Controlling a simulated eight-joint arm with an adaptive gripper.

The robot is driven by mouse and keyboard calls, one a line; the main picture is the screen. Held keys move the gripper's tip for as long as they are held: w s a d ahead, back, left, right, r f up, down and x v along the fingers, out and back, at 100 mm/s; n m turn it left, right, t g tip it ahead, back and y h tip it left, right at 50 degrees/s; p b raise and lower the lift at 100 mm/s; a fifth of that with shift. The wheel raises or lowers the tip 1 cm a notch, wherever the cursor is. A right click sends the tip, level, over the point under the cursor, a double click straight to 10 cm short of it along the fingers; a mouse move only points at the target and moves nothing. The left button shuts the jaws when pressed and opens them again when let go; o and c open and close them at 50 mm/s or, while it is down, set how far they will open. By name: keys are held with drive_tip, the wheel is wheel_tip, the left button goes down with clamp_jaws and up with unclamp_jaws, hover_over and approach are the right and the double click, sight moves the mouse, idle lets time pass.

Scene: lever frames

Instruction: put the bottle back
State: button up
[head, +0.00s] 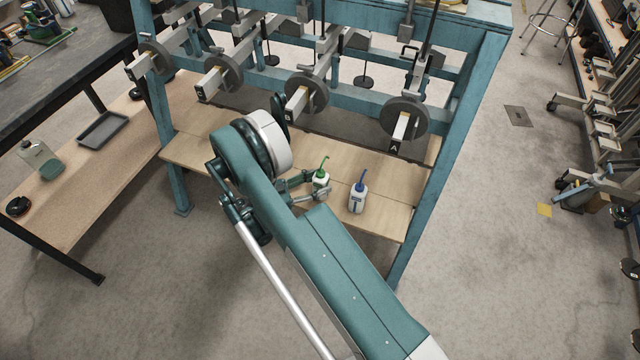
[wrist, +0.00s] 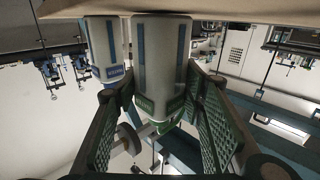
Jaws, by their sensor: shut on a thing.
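A small white bottle with a green cap and spout (head: 321,184) is upright at the wooden shelf board of the blue frame. My gripper (head: 312,189) comes from the left and is shut on this bottle. In the wrist view, which looks upside down, the green-labelled bottle (wrist: 160,55) is between my two ribbed fingers. Its base is at or very near the board; I cannot tell whether it touches. A similar bottle with a blue cap (head: 358,196) stands just to the right, apart from my gripper. It also shows beside the held bottle in the wrist view (wrist: 104,45).
The wooden board (head: 395,215) has bare room around the blue-capped bottle. Levers with round discs (head: 404,118) hang above it, and a blue post (head: 450,150) bounds its right end. At left, a lower shelf holds a grey tray (head: 103,129) and a clear green container (head: 42,160).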

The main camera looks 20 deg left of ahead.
drive_tip(key=shift+f, duration=0.15)
drive_tip(key=o, duration=0.7)
drive_tip(key=shift+s+a+r, duration=0.2)
drive_tip(key=p+v, duration=0.2)
drive_tip(key=v, duration=0.9)
drive_tip(key=shift+s+a, duration=0.15)
idle(0.6)
